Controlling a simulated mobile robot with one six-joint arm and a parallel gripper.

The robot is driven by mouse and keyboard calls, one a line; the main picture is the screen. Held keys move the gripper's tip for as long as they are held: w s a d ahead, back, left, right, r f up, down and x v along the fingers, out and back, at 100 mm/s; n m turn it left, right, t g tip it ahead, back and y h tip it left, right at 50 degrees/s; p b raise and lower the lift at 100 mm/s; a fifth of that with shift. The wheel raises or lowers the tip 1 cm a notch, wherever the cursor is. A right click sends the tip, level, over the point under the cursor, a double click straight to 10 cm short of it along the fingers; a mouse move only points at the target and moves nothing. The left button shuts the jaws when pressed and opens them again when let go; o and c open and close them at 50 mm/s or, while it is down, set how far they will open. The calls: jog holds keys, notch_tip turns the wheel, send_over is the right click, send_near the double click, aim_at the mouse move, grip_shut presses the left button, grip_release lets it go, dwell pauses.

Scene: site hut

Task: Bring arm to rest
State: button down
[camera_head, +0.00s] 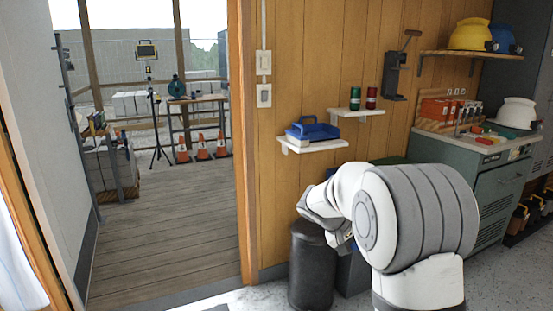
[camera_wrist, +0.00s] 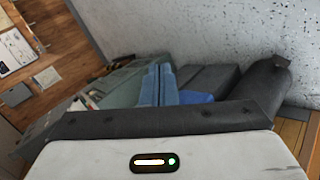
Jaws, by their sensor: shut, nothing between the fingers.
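My arm is folded low in front of the wooden wall in the head view. Its white and grey links hide much of the cabinet side. My gripper (camera_head: 342,241) hangs just right of the top of the black bin; the links partly cover it. In the wrist view my gripper (camera_wrist: 161,67) shows as two blue fingers side by side, closed together with nothing between them. Whether the fingers touch anything behind them cannot be told.
A wall shelf (camera_head: 312,147) holds a blue toolbox (camera_head: 312,130). A green-grey cabinet (camera_head: 499,190) stands right. The open doorway (camera_head: 160,220) lies left.

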jog(key=s+a+r+y+p, duration=0.2)
jog(key=s+r+p, duration=0.3)
jog(key=s, duration=0.4)
jog(key=s+a+r+y+p, duration=0.3)
jog(key=s+r+p, duration=0.3)
jog(key=s, duration=0.4)
jog(key=s+a+r+y+p, duration=0.3)
jog(key=s+r, duration=0.4)
jog(key=s, duration=0.3)
jog(key=shift+s+a+r+t+y+p, duration=0.25)
jog(key=shift+y+p, duration=0.35)
jog(key=shift+p, duration=0.65)
